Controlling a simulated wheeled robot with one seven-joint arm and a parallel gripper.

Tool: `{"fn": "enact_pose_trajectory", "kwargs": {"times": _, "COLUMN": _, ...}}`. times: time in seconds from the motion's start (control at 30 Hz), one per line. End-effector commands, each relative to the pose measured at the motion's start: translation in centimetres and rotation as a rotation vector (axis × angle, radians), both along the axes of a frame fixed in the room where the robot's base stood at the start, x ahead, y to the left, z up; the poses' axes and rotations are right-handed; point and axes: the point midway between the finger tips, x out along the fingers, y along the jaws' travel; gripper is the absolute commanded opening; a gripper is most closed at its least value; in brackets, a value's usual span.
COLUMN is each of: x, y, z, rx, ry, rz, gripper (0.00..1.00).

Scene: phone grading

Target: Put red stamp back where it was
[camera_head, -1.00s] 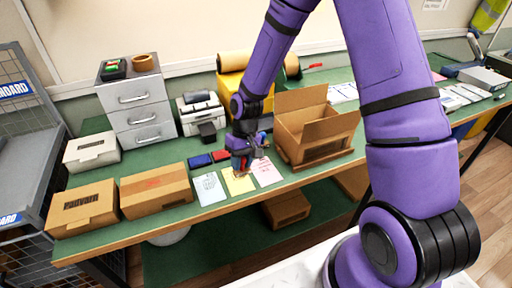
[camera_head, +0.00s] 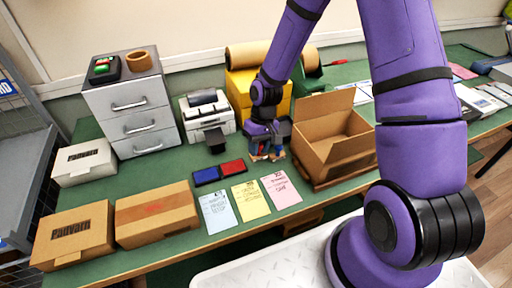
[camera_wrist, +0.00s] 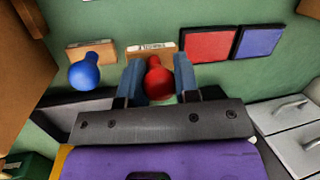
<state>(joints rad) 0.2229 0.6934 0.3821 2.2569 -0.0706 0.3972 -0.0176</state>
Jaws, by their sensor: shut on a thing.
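My gripper (camera_wrist: 157,80) is shut on the red stamp (camera_wrist: 158,82), with one finger on each side of its red handle. The stamp's labelled wooden base (camera_wrist: 150,50) shows beyond the fingers. The blue stamp (camera_wrist: 84,73) stands beside it on the left in the wrist view, apart from the fingers. In the head view my gripper (camera_head: 268,154) is low over the green table, left of the open carton and behind the paper sheets. The stamps are mostly hidden there. I cannot tell whether the red stamp's base touches the table.
A red ink pad (camera_head: 233,168) and a blue ink pad (camera_head: 206,176) lie left of my gripper. Blue, yellow (camera_head: 250,201) and pink sheets lie in front. The open carton (camera_head: 325,140) stands close on the right, a printer (camera_head: 208,116) at the back left.

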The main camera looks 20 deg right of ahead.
Motion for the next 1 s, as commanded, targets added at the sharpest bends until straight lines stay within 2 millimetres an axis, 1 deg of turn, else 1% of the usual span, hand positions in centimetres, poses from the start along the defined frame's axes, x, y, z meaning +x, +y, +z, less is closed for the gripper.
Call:
{"fn": "enact_pose_trajectory", "kwargs": {"times": 0.1, "x": -0.5, "y": -0.6, "z": -1.7, "rx": 0.001, "ry": 0.005, "rz": -0.002, "gripper": 0.14}}
{"fn": "enact_pose_trajectory", "kwargs": {"times": 0.2, "x": -0.7, "y": -1.0, "z": -2.6, "rx": 0.0, "ry": 0.002, "rz": -0.004, "gripper": 0.14}}
{"fn": "enact_pose_trajectory", "kwargs": {"times": 0.57, "x": -0.8, "y": -1.0, "z": -3.0, "rx": 0.0, "ry": 0.002, "rz": -0.003, "gripper": 0.14}}
{"fn": "enact_pose_trajectory", "kwargs": {"times": 0.6, "x": -0.7, "y": -1.0, "z": -3.0, "rx": 0.0, "ry": 0.001, "rz": -0.003, "gripper": 0.34}}
{"fn": "enact_pose_trajectory", "kwargs": {"times": 0.7, "x": -0.7, "y": -1.0, "z": -2.9, "rx": -0.001, "ry": 0.001, "rz": -0.003, "gripper": 0.55}}
{"fn": "enact_pose_trajectory", "kwargs": {"times": 1.0, "x": -0.7, "y": -1.0, "z": -2.8, "rx": -0.001, "ry": 0.001, "rz": -0.003, "gripper": 0.55}}
